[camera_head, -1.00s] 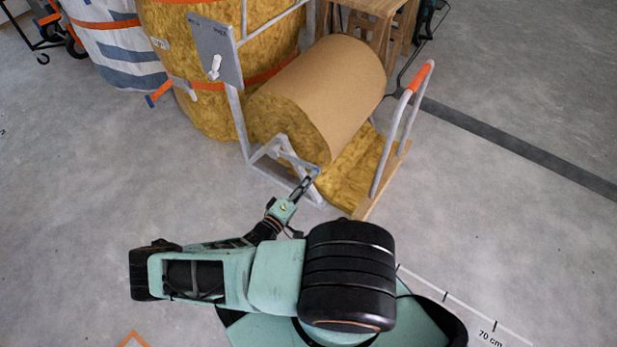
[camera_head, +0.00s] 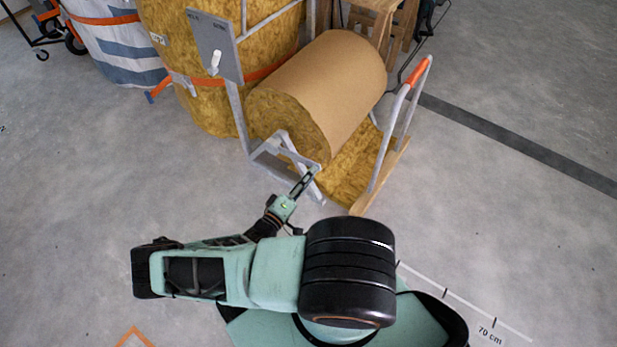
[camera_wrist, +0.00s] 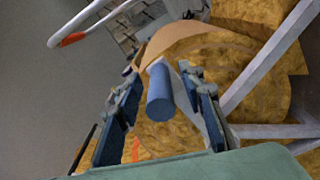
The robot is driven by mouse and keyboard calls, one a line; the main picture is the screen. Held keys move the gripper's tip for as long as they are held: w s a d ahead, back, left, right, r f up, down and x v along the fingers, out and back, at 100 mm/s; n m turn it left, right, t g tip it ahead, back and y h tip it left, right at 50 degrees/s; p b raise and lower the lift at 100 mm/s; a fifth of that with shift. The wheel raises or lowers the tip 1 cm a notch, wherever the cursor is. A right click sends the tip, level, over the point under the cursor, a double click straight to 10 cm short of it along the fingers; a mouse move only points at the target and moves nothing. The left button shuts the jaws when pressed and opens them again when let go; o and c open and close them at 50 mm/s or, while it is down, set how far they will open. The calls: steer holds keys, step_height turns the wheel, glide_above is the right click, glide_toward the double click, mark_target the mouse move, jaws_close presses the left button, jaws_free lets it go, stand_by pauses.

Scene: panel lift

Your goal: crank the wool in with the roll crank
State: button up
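The wool roll (camera_head: 325,85) lies on its side with brown paper around it and yellow wool at its end. Loose yellow wool (camera_head: 350,165) lies under it on a board. The roll crank (camera_head: 296,152) is a grey arm on the metal frame by the near end of the roll. Its blue round handle (camera_wrist: 160,95) shows in the wrist view between the fingers. My gripper (camera_head: 308,180) reaches the crank's outer end. In the wrist view my gripper (camera_wrist: 163,105) is open, with gaps on both sides of the handle.
A grey panel with a white lever (camera_head: 215,60) stands on the frame's left post. A grey rail with an orange grip (camera_head: 420,72) stands at right. Large wool bales with orange straps (camera_head: 215,100) stand behind. The floor in front is clear.

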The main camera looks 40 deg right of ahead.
step_height(320, 180, up, 10)
steer(key=shift+r, duration=0.1)
stand_by(0.4)
steer(key=shift+s, duration=0.1)
